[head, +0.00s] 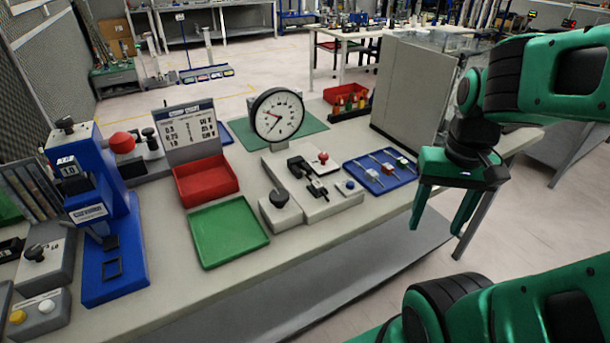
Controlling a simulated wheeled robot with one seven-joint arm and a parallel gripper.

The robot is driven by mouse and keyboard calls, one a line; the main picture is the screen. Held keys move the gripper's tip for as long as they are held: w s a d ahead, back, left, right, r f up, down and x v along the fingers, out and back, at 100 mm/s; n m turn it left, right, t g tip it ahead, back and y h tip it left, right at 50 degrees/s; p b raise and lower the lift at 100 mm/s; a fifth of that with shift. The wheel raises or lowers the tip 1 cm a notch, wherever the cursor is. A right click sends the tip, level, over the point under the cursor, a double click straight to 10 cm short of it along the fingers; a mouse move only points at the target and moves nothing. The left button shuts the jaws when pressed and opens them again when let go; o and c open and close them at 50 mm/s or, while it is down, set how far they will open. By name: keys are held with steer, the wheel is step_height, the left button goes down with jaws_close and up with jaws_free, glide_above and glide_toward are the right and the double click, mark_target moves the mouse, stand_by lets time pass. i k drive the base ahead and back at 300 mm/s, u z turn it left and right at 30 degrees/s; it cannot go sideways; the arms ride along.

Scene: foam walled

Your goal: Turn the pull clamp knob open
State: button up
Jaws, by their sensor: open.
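A light grey fixture (325,208) stands on the bench in front of a round dial gauge (277,114). A black knob (280,198) sits on a grey block at the fixture's left front. A black clamp (300,166) is behind it, with a red ball knob (323,158) to the right. I cannot tell for certain which of these is the pull clamp knob. My gripper (434,225) is open and empty, fingers pointing down. It hangs to the right of the fixture, near the bench's front edge, well apart from the knobs.
A blue tray (366,182) with small metal parts lies between the fixture and my gripper. A tall grey cabinet (408,85) stands behind. Red (203,190) and green (228,235) trays and a blue press (122,240) are on the left. The air above the fixture's front is clear.

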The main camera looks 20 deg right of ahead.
mark_target(323, 158)
steer(key=u, duration=1.25)
steer(key=k, duration=1.15)
steer(key=z, duration=1.05)
steer(key=i, duration=1)
